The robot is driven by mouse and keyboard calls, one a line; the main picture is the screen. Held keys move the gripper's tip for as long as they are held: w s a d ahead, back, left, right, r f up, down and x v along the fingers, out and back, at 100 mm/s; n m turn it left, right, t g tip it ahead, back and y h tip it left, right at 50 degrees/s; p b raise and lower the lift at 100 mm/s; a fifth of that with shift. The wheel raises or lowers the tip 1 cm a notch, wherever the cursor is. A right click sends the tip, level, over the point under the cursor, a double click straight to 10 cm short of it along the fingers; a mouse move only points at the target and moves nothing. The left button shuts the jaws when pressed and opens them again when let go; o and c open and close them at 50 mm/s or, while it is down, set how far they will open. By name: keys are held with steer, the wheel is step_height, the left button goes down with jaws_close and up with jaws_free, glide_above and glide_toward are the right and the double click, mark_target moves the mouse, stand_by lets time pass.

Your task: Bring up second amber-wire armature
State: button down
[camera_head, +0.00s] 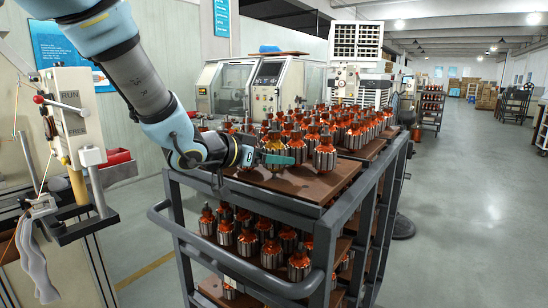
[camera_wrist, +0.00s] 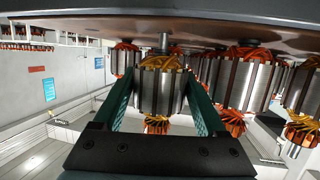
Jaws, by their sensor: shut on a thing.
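The amber-wire armature (camera_wrist: 162,88) is between the two green fingers of my gripper (camera_wrist: 160,100) in the wrist view, which shows the scene upside down. Its yellow windings stand out from the orange ones around it. Its shaft end is at or very close to the brown board; I cannot tell if it touches. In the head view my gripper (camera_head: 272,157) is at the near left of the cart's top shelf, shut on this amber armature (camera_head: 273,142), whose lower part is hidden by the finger.
Several orange-wire armatures (camera_head: 325,152) stand close by on the brown top shelf (camera_head: 318,190). More stand on the lower shelf of the grey cart (camera_head: 312,222). Floor at the right is clear.

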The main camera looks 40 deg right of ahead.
steer(key=shift+f+b, duration=0.55)
steer(key=shift+f, duration=0.15)
stand_by(0.7)
steer(key=shift+c, duration=1.3)
jaws_free()
steer(key=shift+o, duration=1.3)
steer(key=shift+f, duration=0.15)
steer(key=shift+a, duration=0.1)
steer(key=b+v, duration=0.2)
steer(key=v, duration=0.8)
steer(key=shift+a+r, duration=0.25)
steer(key=shift+a, duration=0.05)
